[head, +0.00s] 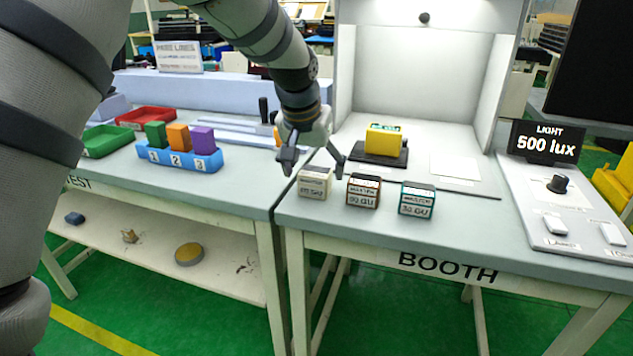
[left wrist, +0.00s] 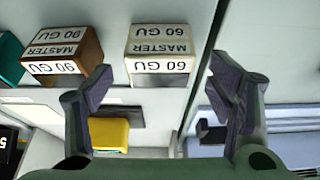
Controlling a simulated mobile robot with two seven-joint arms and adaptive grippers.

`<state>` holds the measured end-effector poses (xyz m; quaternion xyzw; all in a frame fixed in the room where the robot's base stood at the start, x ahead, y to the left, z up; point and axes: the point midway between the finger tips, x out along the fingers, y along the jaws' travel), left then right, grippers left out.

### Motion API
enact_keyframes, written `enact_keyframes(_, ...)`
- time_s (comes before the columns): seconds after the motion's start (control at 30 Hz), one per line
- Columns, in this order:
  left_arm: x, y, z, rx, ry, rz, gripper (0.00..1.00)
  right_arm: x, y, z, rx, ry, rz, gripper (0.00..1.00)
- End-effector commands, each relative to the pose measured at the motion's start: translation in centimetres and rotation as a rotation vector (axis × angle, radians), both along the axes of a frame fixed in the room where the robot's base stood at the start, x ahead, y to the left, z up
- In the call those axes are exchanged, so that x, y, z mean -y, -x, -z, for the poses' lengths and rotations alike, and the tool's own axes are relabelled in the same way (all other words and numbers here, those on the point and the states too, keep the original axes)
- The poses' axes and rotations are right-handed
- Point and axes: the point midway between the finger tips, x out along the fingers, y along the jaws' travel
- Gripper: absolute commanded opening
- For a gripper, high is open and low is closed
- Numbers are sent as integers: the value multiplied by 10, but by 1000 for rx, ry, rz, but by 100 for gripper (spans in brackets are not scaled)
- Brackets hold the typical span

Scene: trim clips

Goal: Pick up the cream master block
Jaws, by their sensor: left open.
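The cream master block (head: 315,183), marked "MASTER 60 GU", stands at the front left corner of the booth table (head: 460,220). It also shows in the left wrist view (left wrist: 160,46), beyond the fingertips and between their lines. My left gripper (head: 314,168) is open and empty, its fingers pointing down just above and behind the cream block, apart from it as far as I can tell. The two spread fingers also show in the left wrist view (left wrist: 160,85). My right gripper is in neither view.
A brown master block (head: 362,191) and a teal one (head: 416,200) stand to the right. A yellow block (head: 382,141) on a dark base sits behind. A blue rack (head: 180,168) with coloured blocks is on the left table.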

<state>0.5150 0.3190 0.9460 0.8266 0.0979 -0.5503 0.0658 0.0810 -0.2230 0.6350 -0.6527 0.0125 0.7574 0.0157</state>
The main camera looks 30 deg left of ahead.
Motion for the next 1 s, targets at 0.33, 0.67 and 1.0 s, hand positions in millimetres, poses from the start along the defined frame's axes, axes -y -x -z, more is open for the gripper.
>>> enact_keyframes(0.33, -1, -7, 18, -1, -1, 1, 61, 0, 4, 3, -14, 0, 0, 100)
enact_keyframes(0.67, -1, -7, 18, -2, -1, 1, 21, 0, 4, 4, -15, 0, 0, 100)
enact_keyframes(1.0, 0, -2, 1, 3, -1, 0, 21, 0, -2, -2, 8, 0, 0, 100)
